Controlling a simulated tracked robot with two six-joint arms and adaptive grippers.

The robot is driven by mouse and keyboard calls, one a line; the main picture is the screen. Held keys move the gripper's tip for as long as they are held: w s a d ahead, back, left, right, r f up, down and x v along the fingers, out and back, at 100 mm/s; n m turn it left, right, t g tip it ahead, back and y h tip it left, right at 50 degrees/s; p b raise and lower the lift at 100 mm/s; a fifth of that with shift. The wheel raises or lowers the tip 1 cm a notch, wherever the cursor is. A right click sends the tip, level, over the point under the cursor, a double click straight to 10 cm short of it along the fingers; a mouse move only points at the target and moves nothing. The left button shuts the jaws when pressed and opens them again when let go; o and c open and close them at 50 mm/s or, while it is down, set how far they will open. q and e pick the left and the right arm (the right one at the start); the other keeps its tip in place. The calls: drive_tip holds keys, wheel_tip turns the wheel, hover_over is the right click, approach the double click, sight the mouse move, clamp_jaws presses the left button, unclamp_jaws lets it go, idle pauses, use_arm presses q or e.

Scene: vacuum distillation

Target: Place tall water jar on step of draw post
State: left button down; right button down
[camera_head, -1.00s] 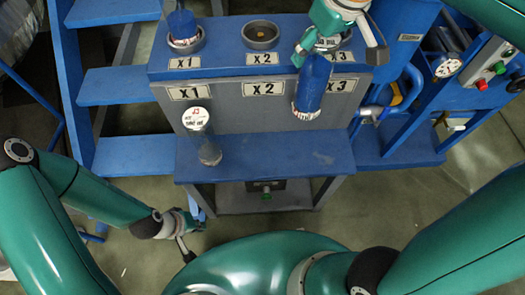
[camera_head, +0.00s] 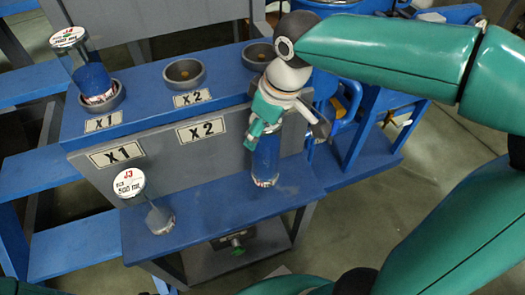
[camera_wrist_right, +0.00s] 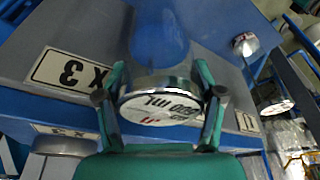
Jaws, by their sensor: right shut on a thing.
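The tall water jar (camera_head: 265,160), a clear cylinder with blue contents, hangs roughly upright below my right gripper (camera_head: 268,125). My right gripper is shut on its lid end. In the right wrist view the fingers flank the white printed lid (camera_wrist_right: 160,108), and the blue body (camera_wrist_right: 160,40) extends away. The jar's base is at the right part of the blue step (camera_head: 215,215) of the draw post, in front of the grey panel. I cannot tell whether it touches the step. My left gripper is out of view.
A clear jar (camera_head: 160,217) with a white lid stands on the step's left part. Another blue-filled jar (camera_head: 92,80) stands tilted in the X1 cup (camera_head: 102,102). The X2 cup (camera_head: 183,74) is empty. The X3 cup (camera_head: 257,55) is partly hidden by my arm.

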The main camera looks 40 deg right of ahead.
sight(277, 125)
drive_tip(key=shift+f+b, duration=0.8)
drive_tip(key=shift+f, duration=2.2)
drive_tip(key=shift+c, duration=0.7)
unclamp_jaws()
drive_tip(key=p+v, duration=0.3)
drive_tip(key=v, duration=0.9)
drive_tip(key=shift+s+p, duration=0.1)
drive_tip(key=shift+p, duration=0.2)
